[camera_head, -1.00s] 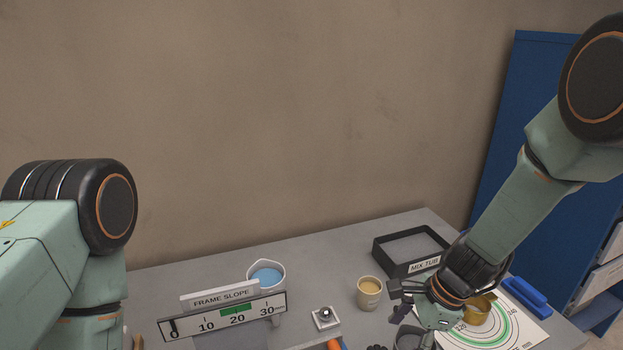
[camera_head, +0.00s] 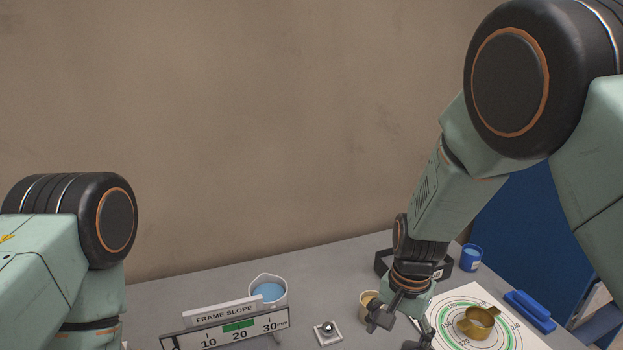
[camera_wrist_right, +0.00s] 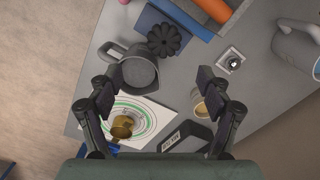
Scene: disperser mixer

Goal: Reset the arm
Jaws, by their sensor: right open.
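My right arm reaches down from the upper right in the head view. Its gripper (camera_head: 392,326) is over the table, in front of the beige cup (camera_head: 366,306) and left of the printed sheet. In the right wrist view the gripper (camera_wrist_right: 159,76) has its two fingers spread wide with nothing held between them. A grey jug (camera_wrist_right: 138,72) and the beige cup (camera_wrist_right: 201,108) lie below and beyond the fingers. My left arm stands at the left edge of the head view, and its gripper is out of view.
A brass cup (camera_head: 478,321) stands on the ringed sheet (camera_head: 458,299). Behind are a black tray (camera_head: 384,264), partly hidden by my arm, and a blue cup (camera_head: 471,257). A white jug with blue contents (camera_head: 268,290) stands behind the slope gauge (camera_head: 226,327). A black fluted piece (camera_wrist_right: 164,39) is near the grey jug.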

